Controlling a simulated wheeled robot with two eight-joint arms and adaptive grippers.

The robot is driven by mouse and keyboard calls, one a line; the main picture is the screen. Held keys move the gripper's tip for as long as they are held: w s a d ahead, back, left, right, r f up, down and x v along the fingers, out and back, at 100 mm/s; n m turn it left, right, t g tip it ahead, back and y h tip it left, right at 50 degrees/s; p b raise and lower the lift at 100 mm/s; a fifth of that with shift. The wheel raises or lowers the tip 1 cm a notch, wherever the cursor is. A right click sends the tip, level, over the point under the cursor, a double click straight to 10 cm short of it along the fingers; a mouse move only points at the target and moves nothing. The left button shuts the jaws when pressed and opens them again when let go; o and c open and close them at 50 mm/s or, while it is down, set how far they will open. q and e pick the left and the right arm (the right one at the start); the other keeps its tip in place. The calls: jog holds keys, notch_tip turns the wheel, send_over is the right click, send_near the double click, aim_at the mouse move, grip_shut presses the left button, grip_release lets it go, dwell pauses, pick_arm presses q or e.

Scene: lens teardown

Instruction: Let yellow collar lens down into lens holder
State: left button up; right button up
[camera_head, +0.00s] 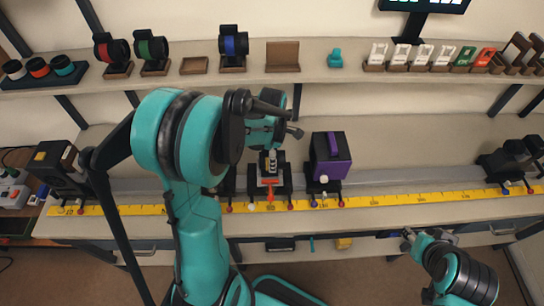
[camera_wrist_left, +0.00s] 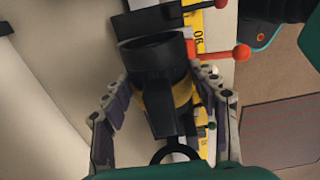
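The yellow collar lens (camera_wrist_left: 182,95), a black barrel with a yellow band, lies between the fingers of my left gripper (camera_wrist_left: 160,75) in the left wrist view. The fingertips sit close against both sides of the barrel, so the gripper appears shut on it. In the head view my left gripper (camera_head: 275,118) hangs over the rail; its arm hides the lens. Dark holders stand along the rail, one (camera_head: 270,185) just below this gripper; which is the lens holder I cannot tell. My right gripper (camera_head: 415,240) is low at the right, its fingers too small to read.
A yellow ruler (camera_head: 400,199) runs along the bench front. A purple-black box (camera_head: 330,158) stands right of my left gripper. Lenses with red (camera_head: 112,50), green (camera_head: 152,47) and blue (camera_head: 234,44) collars stand on the upper shelf. The rail is clear between the box and the far-right device (camera_head: 505,165).

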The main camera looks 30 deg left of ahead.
pick_arm(q)
jog(key=shift+o, duration=0.7)
notch_tip(320, 180, up, 12)
